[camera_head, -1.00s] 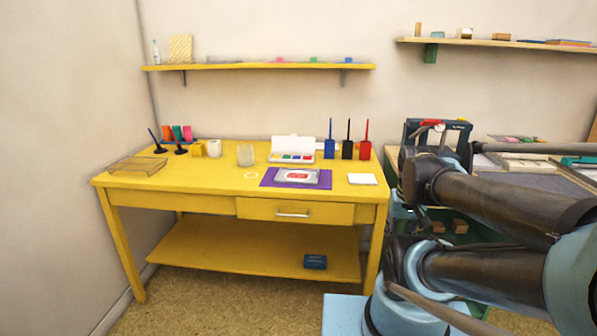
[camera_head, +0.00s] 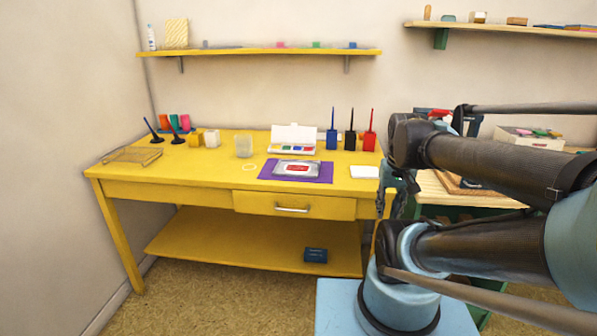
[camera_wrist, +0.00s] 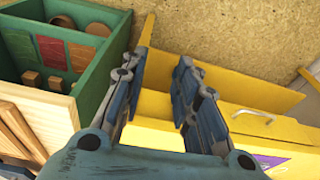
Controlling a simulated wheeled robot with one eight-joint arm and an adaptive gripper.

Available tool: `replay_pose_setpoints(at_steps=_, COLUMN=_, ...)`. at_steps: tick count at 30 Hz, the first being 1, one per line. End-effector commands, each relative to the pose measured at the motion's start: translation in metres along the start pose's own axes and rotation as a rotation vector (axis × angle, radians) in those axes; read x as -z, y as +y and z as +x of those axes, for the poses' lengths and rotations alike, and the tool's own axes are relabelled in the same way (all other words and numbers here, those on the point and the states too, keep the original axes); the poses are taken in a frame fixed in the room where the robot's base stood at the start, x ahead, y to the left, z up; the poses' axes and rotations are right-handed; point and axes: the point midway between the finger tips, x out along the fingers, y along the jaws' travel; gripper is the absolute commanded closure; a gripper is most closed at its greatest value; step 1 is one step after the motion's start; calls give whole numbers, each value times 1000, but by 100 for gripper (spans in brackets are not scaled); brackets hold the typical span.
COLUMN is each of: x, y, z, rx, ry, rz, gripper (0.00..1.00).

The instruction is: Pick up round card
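A small pale round outline, which looks like the round card (camera_head: 249,168), lies flat on the yellow table (camera_head: 215,177), left of the purple mat (camera_head: 267,171). It is too small to make out more. My gripper (camera_wrist: 164,60) is open and empty in the wrist view, its two fingers apart. It is beside the right end of the yellow table, pointing down past the table's front, well to the right of the round outline. The wrist view does not show the round card.
A glass cup (camera_head: 244,147) stands just behind the round outline. A silver inkpad (camera_head: 297,168) lies on the mat. A white pad (camera_head: 364,172) lies near the right edge. A green crate (camera_wrist: 97,72) with wooden pieces is beside my gripper. The table's front left is fairly clear.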

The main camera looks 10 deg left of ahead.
Motion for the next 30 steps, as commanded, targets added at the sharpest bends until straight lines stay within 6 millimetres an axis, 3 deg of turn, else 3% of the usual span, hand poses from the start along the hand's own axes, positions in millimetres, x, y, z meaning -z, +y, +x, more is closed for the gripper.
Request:
replay_pose_setpoints(at_steps=6, x=60, y=-20, z=-45, rx=9, ry=-33, rz=14, gripper=72)
replay_pose_setpoints(at_steps=15, x=146, y=-58, z=-88, rx=13, ry=-81, rz=37, gripper=72)
replay_pose_setpoints(at_steps=22, x=212, y=-100, z=-107, rx=10, ry=-116, rz=53, gripper=72)
replay_pose_setpoints(at_steps=30, x=280, y=-157, z=-114, rx=0, ry=-154, rz=72, gripper=72)
